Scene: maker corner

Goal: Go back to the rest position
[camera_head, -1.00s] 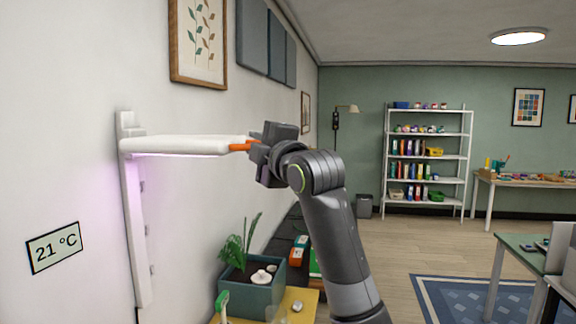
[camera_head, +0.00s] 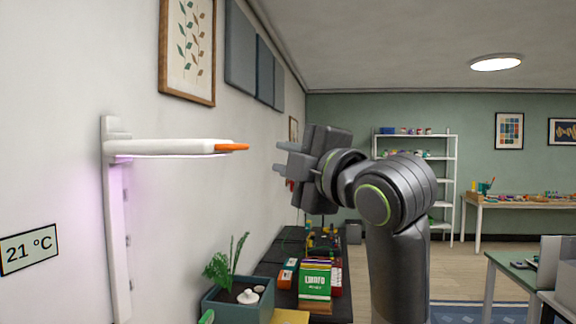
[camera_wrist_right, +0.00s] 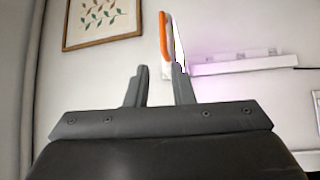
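My right gripper (camera_head: 281,157) is in the middle of the head view, pointing left toward the wall. Its two fingers are apart with nothing between them. A white wall lamp arm with an orange tip (camera_head: 232,147) stands out from a wall bracket, with a gap between the tip and my fingers. In the right wrist view the open fingers (camera_wrist_right: 159,85) show, with the orange tip (camera_wrist_right: 164,35) beyond them. My left gripper is not in view.
A dark green planter (camera_head: 238,311) with a plant stands below the lamp. A dark surface holding a green box (camera_head: 315,284) is below my right arm. A white shelf (camera_head: 446,190) and a table (camera_head: 515,203) are at the back, with open floor before them.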

